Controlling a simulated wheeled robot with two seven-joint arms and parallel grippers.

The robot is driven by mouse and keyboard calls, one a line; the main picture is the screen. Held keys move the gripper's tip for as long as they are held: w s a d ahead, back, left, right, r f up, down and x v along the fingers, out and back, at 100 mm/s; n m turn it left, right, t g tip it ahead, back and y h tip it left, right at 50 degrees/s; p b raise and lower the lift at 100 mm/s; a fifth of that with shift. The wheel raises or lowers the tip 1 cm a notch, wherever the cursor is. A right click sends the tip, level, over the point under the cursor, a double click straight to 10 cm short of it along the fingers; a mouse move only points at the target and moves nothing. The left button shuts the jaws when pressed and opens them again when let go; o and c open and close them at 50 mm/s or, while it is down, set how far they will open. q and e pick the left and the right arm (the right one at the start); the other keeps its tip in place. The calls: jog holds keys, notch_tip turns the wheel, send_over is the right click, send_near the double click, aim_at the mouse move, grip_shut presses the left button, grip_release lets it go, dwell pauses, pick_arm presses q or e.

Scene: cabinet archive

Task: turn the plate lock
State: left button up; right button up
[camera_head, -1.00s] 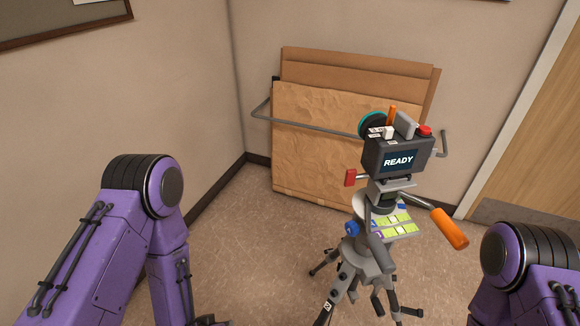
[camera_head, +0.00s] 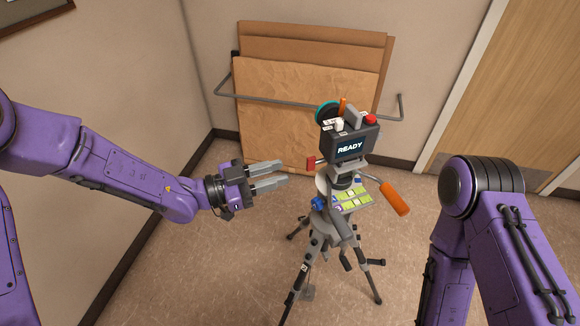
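A camera (camera_head: 349,146) with a screen reading READY sits on a grey tripod (camera_head: 338,228). A red-tipped lever (camera_head: 311,162) sticks out to the left just below the camera; I cannot tell for sure whether it is the plate lock. An orange handle (camera_head: 395,198) points to the lower right from the tripod head. My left gripper (camera_head: 284,174) is open and empty, its two grey fingers pointing right, a little left of the red-tipped lever and apart from it in the picture. My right arm shows at the right, but its gripper is out of view.
Brown cardboard sheets (camera_head: 305,110) lean on the wall behind the tripod, held by a grey rail (camera_head: 270,103). A wooden door (camera_head: 525,90) is at the right. The tripod legs spread over the floor. Floor left of the tripod is clear.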

aim_at(307, 165)
pick_arm(q)
jog(key=shift+x, duration=2.85)
jog(key=shift+d, duration=0.2)
jog(key=shift+c, duration=0.3)
grip_shut()
